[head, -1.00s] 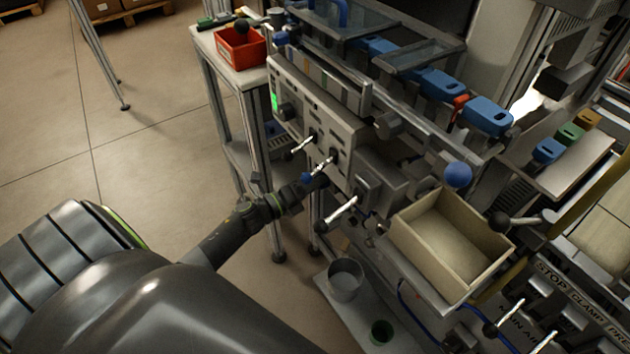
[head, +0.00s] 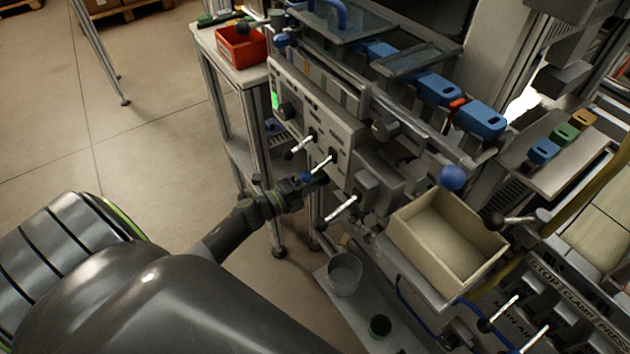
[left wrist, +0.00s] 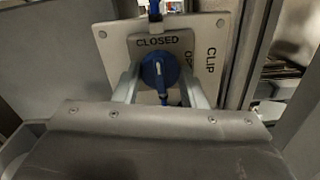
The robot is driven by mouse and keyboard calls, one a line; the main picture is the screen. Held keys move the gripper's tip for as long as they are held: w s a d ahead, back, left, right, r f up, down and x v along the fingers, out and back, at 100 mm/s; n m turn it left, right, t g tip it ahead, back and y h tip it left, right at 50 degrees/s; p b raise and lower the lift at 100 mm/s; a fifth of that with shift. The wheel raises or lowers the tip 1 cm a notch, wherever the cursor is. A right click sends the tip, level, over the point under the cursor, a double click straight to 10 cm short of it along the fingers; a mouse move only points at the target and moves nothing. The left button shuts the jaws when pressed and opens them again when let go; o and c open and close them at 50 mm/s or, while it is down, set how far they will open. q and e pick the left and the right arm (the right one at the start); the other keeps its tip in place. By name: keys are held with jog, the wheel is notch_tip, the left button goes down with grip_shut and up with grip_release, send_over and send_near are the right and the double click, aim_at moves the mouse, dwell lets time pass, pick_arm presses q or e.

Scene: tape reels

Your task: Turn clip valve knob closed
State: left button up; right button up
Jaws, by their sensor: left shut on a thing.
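The clip valve's round blue knob (left wrist: 160,70) shows in the left wrist view, on a pale plate (left wrist: 213,60) lettered CLOSED, CLIP and a partly hidden word at the right. A white mark on the knob points up, towards CLOSED. My left gripper (left wrist: 160,84) is shut on the knob, one finger on each side. My right gripper is not in view.
Metal levers (head: 341,210) stick out close to my left gripper. A red bin (head: 240,47) stands on a side table behind. The floor at left is open.

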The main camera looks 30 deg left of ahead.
pick_arm(q)
jog(key=o, duration=1)
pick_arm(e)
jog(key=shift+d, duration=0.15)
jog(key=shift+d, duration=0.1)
pick_arm(q)
jog(key=b+v, duration=0.2)
jog(key=v, duration=1.5)
jog(key=shift+s, duration=0.2)
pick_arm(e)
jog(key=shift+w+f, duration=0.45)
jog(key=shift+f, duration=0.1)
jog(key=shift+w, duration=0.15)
